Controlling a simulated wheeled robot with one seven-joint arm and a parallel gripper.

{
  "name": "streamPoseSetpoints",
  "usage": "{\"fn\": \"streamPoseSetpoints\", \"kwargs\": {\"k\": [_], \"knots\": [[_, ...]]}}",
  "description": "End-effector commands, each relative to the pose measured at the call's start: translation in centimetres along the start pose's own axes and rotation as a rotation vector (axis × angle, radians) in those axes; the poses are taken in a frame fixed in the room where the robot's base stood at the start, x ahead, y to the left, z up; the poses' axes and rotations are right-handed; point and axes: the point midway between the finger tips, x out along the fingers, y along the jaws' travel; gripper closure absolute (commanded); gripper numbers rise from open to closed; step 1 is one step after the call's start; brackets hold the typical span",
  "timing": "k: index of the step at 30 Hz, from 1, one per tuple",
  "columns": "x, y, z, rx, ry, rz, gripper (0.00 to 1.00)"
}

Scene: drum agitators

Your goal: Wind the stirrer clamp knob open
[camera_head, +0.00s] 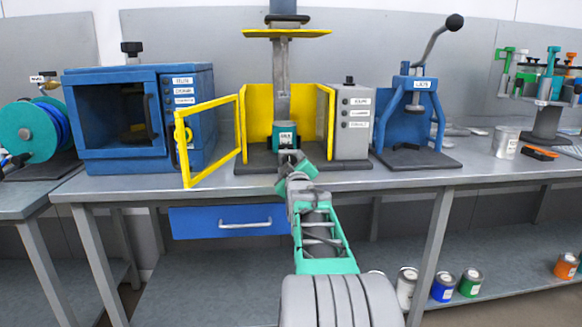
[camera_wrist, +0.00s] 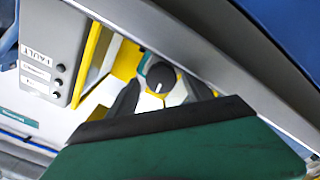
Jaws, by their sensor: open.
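The stirrer station (camera_head: 283,95) stands mid-bench, with yellow guard panels and an open yellow door (camera_head: 211,138) on its left. In the wrist view a round dark knob (camera_wrist: 160,76) with a pale mark shows between my two dark fingers. My gripper (camera_head: 291,157) is open at the front of the station, just below the can; it also shows in the wrist view (camera_wrist: 163,92). I cannot tell whether the fingers touch the knob. My gripper hides the knob in the head view.
A grey control box (camera_head: 351,122) with labels stands right of the guard. A blue cabinet (camera_head: 140,120) is at the left, and a blue lever press (camera_head: 408,115) at the right. A metal can (camera_head: 506,143) stands farther right. Bare bench (camera_head: 330,182) shows along the front.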

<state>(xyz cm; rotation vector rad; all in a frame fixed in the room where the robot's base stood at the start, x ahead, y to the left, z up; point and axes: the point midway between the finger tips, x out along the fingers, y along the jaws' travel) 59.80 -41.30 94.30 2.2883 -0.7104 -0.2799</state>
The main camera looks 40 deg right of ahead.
Motion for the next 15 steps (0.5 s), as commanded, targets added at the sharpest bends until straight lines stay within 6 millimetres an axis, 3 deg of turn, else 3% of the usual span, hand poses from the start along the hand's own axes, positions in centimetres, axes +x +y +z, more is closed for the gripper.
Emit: {"fn": "streamPoseSetpoints", "kwargs": {"k": [7,15], "knots": [[0.03,-0.01,-0.15,0.144,-0.007,-0.008,0.36],[0.01,0.35,-0.7,0.632,-0.009,-0.005,0.36]]}}
